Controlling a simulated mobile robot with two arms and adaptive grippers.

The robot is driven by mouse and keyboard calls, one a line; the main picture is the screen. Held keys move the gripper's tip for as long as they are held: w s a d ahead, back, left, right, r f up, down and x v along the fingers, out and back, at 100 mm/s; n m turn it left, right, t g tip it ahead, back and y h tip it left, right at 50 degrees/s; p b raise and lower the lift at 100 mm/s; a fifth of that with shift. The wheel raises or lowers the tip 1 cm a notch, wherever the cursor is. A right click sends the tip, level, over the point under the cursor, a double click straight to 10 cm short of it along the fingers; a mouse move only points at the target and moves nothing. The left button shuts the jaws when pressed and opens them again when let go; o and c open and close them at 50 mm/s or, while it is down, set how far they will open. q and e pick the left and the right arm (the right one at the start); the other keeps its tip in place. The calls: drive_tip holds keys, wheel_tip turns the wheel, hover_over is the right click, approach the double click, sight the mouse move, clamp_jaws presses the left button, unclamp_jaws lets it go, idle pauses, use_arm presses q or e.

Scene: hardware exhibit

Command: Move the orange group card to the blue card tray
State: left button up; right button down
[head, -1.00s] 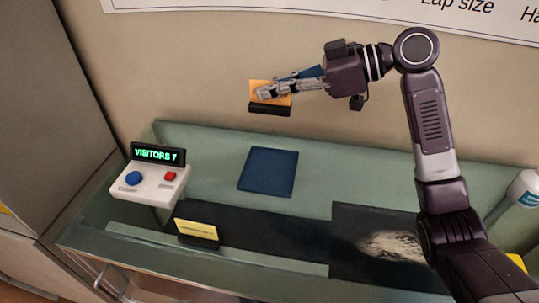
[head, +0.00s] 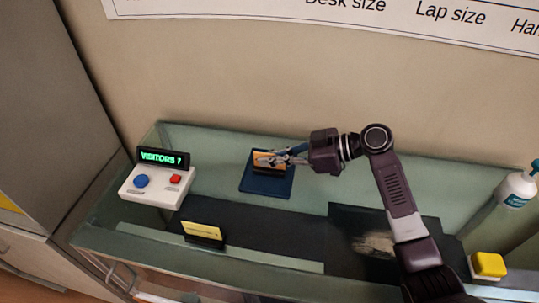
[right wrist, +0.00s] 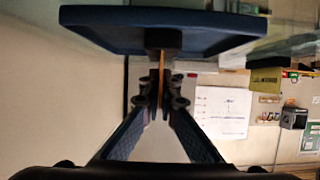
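The orange group card (head: 261,155), with its dark base, is over the back part of the blue card tray (head: 265,188) in the head view. My right gripper (head: 277,159) is shut on the card from the right. In the right wrist view the card shows edge-on as a thin orange line (right wrist: 162,61) between the fingertips (right wrist: 159,88). Its dark base (right wrist: 163,39) is right at the tray (right wrist: 90,30); I cannot tell whether they touch. My left gripper is not in view.
A white counter box (head: 157,187) with a blue and a red button stands left of the tray. A yellow card (head: 203,230) on a dark base stands in front. A white bottle (head: 515,188) and a yellow block (head: 488,263) are at right.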

drive_tip(key=shift+f, duration=0.2)
drive_tip(key=c, duration=2.2)
unclamp_jaws()
drive_tip(key=shift+o, duration=0.2)
drive_tip(key=shift+r, duration=0.15)
drive_tip(key=v, duration=1.2)
drive_tip(key=shift+r, duration=0.15)
